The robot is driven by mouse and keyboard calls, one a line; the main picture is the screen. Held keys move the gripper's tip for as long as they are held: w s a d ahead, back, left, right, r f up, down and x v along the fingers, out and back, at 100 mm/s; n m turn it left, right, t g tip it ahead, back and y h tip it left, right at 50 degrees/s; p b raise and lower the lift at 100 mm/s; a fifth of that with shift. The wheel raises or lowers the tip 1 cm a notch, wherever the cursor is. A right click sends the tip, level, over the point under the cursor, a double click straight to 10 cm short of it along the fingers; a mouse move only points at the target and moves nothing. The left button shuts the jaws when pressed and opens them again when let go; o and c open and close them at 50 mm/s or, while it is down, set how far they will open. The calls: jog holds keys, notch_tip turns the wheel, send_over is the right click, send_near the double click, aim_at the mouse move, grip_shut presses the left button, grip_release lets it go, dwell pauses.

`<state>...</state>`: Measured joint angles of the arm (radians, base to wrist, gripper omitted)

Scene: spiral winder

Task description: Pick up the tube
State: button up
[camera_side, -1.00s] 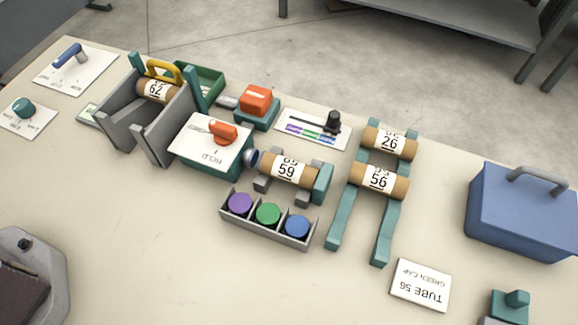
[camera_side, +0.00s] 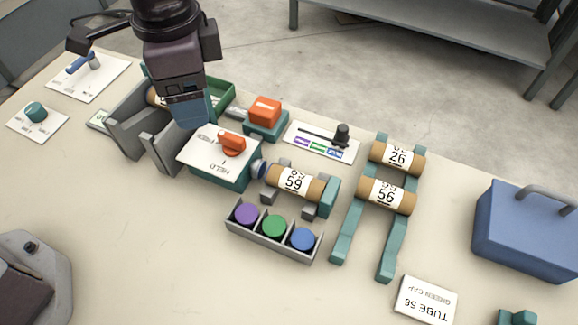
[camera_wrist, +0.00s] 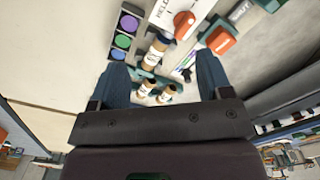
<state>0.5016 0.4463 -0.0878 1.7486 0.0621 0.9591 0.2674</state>
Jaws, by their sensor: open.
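Tube 56 (camera_side: 386,196), a brown tube with a white label, lies across the front part of a teal two-rail rack (camera_side: 343,247). Tube 26 (camera_side: 397,158) lies behind it. Tube 59 (camera_side: 295,183) lies in a grey cradle with a teal end block. Another tube (camera_side: 154,97) in the grey stand at left is mostly hidden by my arm. My gripper (camera_side: 190,112) is high at the left, over the stand and the teal box, apart from tube 56. In the wrist view its blue fingers (camera_wrist: 163,76) are spread, with small distant tubes visible between them.
A card (camera_side: 426,300) reads "TUBE 56 GREEN CAP". A tray (camera_side: 272,247) holds purple, green and blue caps. A lever box (camera_side: 219,168), an orange-topped block (camera_side: 265,118), a slider plate (camera_side: 321,143) and a blue case (camera_side: 527,230) stand around. The front middle of the table is clear.

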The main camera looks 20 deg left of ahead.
aim_at(296, 177)
jog(key=w+d+f+m, duration=0.3)
jog(key=d+f+m, duration=0.1)
jog(key=d, duration=0.2)
jog(key=w+d+f+m, duration=0.2)
jog(key=d+f+m, duration=0.2)
jog(key=d, duration=0.3)
notch_tip(296, 177, down, 7)
jog(key=shift+a+f, duration=0.1)
jog(key=shift+f, duration=0.1)
jog(key=shift+w+a+f, duration=0.1)
jog(key=shift+f, duration=1.25)
jog(key=shift+a+f, duration=0.1)
jog(key=shift+f, duration=1.25)
jog(key=shift+c, duration=0.5)
jog(key=c, duration=0.9)
